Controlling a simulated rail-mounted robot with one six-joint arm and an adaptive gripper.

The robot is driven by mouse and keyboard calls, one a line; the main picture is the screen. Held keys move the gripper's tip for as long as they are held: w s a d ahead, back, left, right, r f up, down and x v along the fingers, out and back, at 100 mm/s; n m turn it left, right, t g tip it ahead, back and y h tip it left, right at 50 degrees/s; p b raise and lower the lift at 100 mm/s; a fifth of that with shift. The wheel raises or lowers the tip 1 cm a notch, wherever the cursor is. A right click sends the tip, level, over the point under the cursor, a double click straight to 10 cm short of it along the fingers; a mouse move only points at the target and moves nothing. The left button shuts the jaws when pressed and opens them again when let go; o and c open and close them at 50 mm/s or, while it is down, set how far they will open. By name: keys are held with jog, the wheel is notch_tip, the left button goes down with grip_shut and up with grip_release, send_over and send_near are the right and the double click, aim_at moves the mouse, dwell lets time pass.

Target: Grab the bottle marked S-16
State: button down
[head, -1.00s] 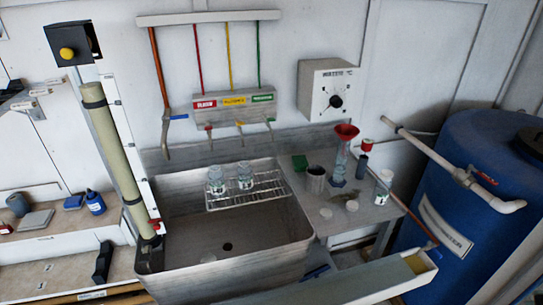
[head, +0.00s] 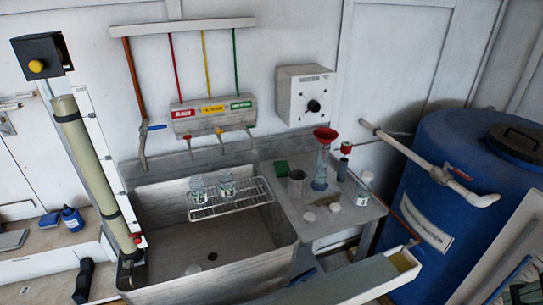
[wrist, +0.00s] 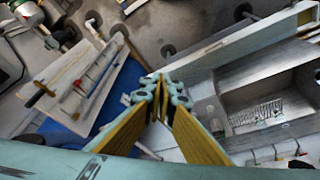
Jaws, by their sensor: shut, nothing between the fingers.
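Two clear bottles with pale labels, a left one (head: 198,190) and a right one (head: 227,185), stand on the wire rack (head: 262,194) across the sink. Another bottle with a white cap (head: 363,190) stands on the side table right of the sink. The label writing is too small to read, so I cannot tell which is S-16. My gripper (wrist: 158,82) shows in the wrist view, its fingers together and empty. It is apart from all the bottles. The sink and rack lie to its right there; bottles are not clear in that view. I do not see my gripper in the head view.
The sink (head: 160,195) has raised walls, with taps (head: 213,108) above its back edge. A red funnel (head: 325,134) on a cylinder, a metal cup (head: 297,183) and small dishes stand on the side table. A blue barrel (head: 440,160) with a white pipe is at the right.

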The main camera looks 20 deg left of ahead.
jog(key=c, duration=1.9)
grip_release()
jog(key=shift+c, duration=0.2)
jog(key=shift+w, duration=0.1)
